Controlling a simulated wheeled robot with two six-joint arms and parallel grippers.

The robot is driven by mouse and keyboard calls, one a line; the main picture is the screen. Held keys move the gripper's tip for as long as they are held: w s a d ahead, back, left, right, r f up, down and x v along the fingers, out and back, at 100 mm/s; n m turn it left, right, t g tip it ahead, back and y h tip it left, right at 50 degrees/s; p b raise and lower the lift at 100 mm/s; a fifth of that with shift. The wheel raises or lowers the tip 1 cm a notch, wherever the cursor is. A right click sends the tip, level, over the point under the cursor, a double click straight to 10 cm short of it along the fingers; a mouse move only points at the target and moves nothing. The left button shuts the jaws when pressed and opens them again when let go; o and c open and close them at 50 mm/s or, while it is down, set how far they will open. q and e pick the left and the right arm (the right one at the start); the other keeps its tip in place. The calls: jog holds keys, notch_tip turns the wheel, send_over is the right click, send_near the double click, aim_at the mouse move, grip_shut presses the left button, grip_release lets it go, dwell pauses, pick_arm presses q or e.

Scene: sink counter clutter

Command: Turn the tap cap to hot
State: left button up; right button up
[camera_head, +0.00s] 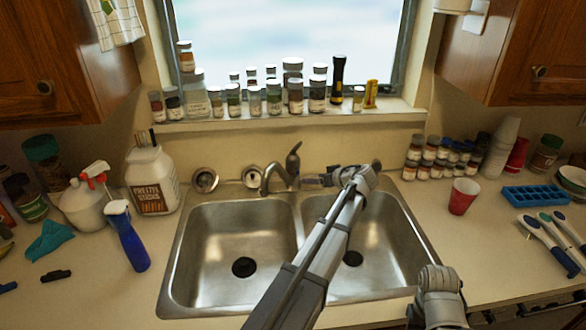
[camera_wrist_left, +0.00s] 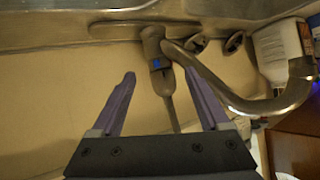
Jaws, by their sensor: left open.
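The grey metal tap (camera_head: 277,178) stands behind the divider of the double sink, its spout curving to the left and forward. Its cap (camera_head: 293,160) carries an upright lever. In the left wrist view the tap cap (camera_wrist_left: 160,68) bears a small blue mark, and its thin lever runs down between the two fingers. My left gripper (camera_head: 312,181) is open just right of the tap; its dark purple fingers (camera_wrist_left: 160,75) lie on either side of the lever in the wrist view. Contact cannot be told. My right gripper is not visible; only part of my right arm shows at lower right.
A white jug (camera_head: 152,179) and a blue spray bottle (camera_head: 128,236) stand left of the sink (camera_head: 175,268). A red cup (camera_head: 462,196) and blue tray (camera_head: 536,195) are on the right. Jars line the windowsill (camera_head: 250,123) above the tap.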

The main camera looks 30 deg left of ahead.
aim_at(297, 162)
pick_arm(q)
jog(key=w+a, duration=0.1)
jog(key=a, duration=0.1)
jog(key=w+a+r+n+y, duration=0.1)
jog(key=a, duration=0.1)
jog(key=w+a+r+n, duration=0.1)
jog(key=a, duration=0.1)
jog(key=shift+w+r+y, duration=0.1)
jog(key=shift+w+y, duration=0.05)
jog(key=shift+y, duration=0.25)
jog(key=b+x, duration=0.3)
jog(key=x, duration=0.3)
jog(key=shift+w+a+f, duration=0.2)
jog(key=shift+f, duration=0.1)
jog(key=shift+w+a+f, duration=0.1)
jog(key=shift+w+a, duration=0.05)
jog(key=shift+a, duration=0.3)
jog(key=shift+c, duration=0.4)
